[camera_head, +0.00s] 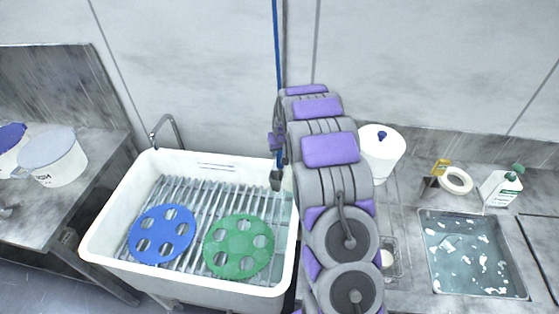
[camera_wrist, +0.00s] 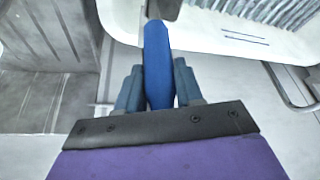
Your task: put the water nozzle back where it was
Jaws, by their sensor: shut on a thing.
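The water nozzle (camera_head: 276,181) shows as a dark grey end at the foot of a blue hose (camera_head: 277,55), above the right rear part of the white sink. The hose runs straight up along the wall and out of the top of the head view. In the wrist view my gripper (camera_wrist: 158,84) is shut on the blue body of the nozzle (camera_wrist: 157,48), with one finger on each side. A grey end piece (camera_wrist: 163,8) shows beyond it, over the sink side. In the head view my arm hides most of the gripper. No holder for the nozzle is clearly visible.
The white sink (camera_head: 92,240) has a slatted rack with a blue disc (camera_head: 161,226) and a green disc (camera_head: 238,238). A faucet (camera_head: 168,122) stands behind it.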

